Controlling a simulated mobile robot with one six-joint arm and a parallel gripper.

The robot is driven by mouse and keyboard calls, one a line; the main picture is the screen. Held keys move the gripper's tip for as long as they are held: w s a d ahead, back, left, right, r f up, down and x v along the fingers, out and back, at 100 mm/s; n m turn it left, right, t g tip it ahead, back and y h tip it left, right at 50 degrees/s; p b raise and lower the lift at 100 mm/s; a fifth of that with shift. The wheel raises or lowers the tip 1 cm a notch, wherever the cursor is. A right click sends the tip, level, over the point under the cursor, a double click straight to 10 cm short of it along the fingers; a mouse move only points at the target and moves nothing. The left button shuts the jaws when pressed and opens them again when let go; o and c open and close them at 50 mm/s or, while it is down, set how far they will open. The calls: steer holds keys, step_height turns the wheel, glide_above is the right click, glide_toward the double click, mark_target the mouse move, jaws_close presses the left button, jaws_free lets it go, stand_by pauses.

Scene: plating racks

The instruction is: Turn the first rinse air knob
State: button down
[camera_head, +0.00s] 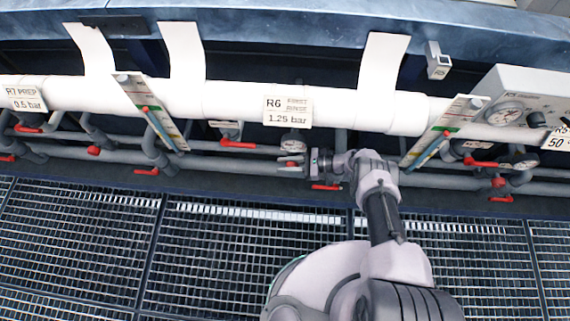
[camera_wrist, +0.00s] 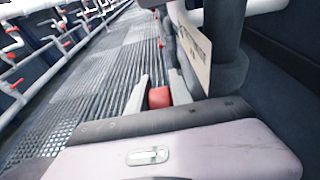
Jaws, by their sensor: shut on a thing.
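My gripper (camera_head: 291,163) reaches left from my arm to the grey pipes below the white main pipe, under the R6 label reading 1.25 bar (camera_head: 288,112). In the wrist view its two light fingers (camera_wrist: 158,90) stand on either side of a red knob (camera_wrist: 160,98) and are shut on it. The far part of that knob is hidden. In the head view the knob is mostly covered by my gripper. A labelled plate (camera_wrist: 190,42) stands just beyond the fingers; I cannot read it.
A red handle (camera_head: 238,144) lies left of my gripper and another (camera_head: 325,187) below it. A round gauge (camera_head: 294,143) sits just above. A slanted flow meter (camera_head: 440,130) is to the right. Floor grating (camera_head: 230,250) lies in front, clear at left.

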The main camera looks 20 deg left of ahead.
mark_target(295, 165)
steer(key=c, duration=1.4)
jaws_free()
steer(key=shift+r, duration=0.1)
steer(key=shift+c, duration=0.2)
steer(key=v, duration=0.7)
steer(key=shift+d, duration=0.25)
